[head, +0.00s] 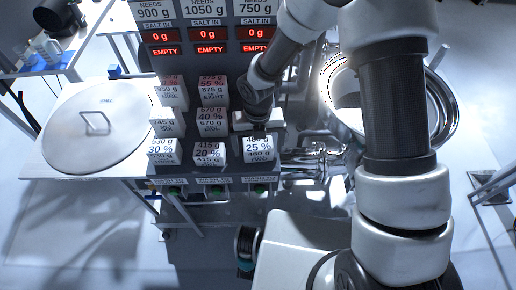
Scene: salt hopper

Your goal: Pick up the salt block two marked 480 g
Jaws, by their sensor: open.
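The salt block marked 480 g and 25 % (258,150) is a white cube in the front right of the group of blocks on the dark panel. My gripper (257,131) is open, with its white hand right above and behind this block. The fingertips are hard to make out, and I cannot tell whether they touch the block or straddle it.
Other white blocks stand to the left, including one marked 415 g, 20 % (208,154) and one marked 530 g, 30 % (163,151). Behind are red displays reading EMPTY (211,48). A round lid (97,150) lies at left; a steel vessel (441,110) is at right.

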